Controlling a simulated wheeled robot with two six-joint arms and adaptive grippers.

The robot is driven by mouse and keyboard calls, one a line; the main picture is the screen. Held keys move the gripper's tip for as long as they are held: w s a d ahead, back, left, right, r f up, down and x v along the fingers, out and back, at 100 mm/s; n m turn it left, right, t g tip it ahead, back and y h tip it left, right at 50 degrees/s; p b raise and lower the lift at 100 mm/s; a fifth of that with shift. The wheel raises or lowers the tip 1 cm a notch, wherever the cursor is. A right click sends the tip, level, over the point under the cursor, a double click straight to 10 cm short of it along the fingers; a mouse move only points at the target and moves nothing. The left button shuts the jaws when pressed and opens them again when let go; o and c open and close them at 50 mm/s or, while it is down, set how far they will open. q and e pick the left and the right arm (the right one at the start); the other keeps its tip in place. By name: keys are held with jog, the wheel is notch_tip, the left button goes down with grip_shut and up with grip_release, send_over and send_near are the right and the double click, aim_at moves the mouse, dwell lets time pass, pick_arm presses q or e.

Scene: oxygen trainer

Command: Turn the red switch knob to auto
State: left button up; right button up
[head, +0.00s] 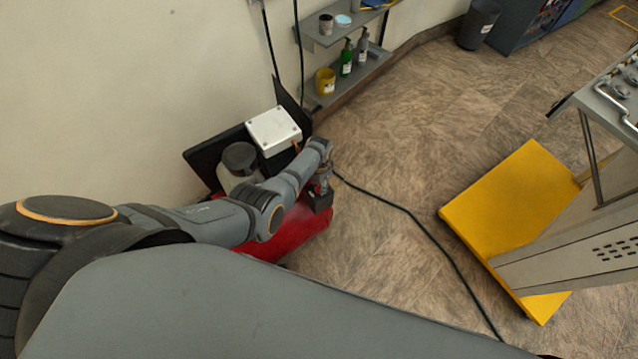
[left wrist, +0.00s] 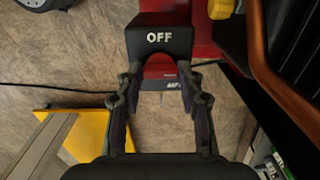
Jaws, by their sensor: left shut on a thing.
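The black switch box (left wrist: 160,32) with the white word OFF shows at the top middle of the left wrist view. A red part (left wrist: 158,60), which I take for the switch knob, shows in the rounded gap below that word, between my fingertips. My left gripper (left wrist: 160,76) has a finger on each side of it and is shut on it. In the head view my left gripper (head: 322,188) is at the right end of the red tank (head: 302,232). The knob is hidden there. My right gripper is out of view.
A white box (head: 273,131) stands behind the arm near the wall. A dark cable (head: 420,226) runs across the floor. A yellow base (head: 520,205) with a grey stand is at the right. Shelves (head: 350,75) with bottles are on the wall.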

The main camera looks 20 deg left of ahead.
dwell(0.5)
pick_arm(q)
jog(key=o, duration=1.2)
jog(key=shift+c, duration=0.2)
notch_tip(320, 180, up, 12)
